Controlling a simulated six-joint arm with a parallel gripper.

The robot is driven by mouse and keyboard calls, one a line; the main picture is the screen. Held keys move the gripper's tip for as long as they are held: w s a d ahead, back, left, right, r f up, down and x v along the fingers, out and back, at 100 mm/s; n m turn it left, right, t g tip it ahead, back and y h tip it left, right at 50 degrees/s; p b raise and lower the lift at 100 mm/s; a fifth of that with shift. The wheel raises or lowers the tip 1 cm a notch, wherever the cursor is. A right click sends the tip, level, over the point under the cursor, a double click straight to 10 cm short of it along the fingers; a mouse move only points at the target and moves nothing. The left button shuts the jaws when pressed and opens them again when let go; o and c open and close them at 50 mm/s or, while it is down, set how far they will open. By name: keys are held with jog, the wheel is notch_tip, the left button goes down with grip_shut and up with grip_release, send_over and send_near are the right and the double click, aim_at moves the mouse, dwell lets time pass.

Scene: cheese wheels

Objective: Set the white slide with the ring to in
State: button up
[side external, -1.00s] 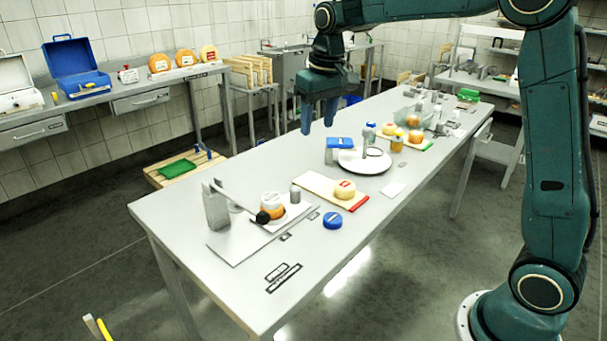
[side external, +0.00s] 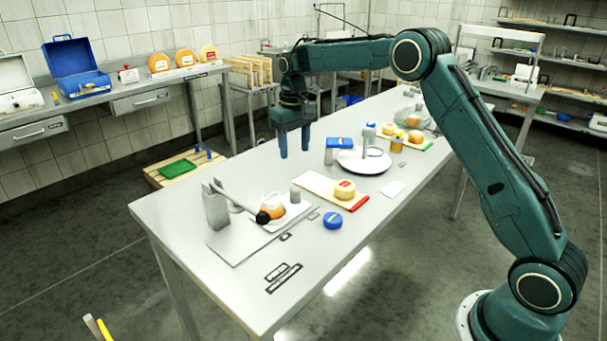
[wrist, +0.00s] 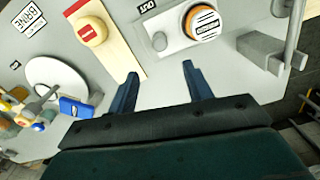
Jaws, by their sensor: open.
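A pale slide plate (wrist: 177,42) shows in the wrist view, with a round grey knob (wrist: 160,41) near its left end. I cannot clearly make out a ring on it. An orange cheese wheel with a white label (wrist: 203,24) sits at its right. A label reading OUT (wrist: 147,7) lies beside the slide. In the side view the grey knob (side external: 295,194) stands right of the cheese (side external: 271,207). My gripper (side external: 294,145) is open and empty above the table's far edge, behind the slide; its fingers (wrist: 160,72) point towards the slide in the wrist view.
A lever with a black ball (side external: 263,217) and grey block (side external: 215,206) stand left of the cheese. A board with a pale cheese (side external: 344,190), a blue puck (side external: 332,220) and a white disc (side external: 350,164) lie to the right. The table's front left is mostly clear.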

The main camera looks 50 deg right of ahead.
aim_at(295, 188)
jog(key=shift+f, duration=0.1)
notch_tip(295, 188, down, 14)
jog(key=shift+r, duration=0.2)
dwell(0.5)
grip_shut()
jog(key=a, duration=1.1)
jog(key=shift+a, duration=0.2)
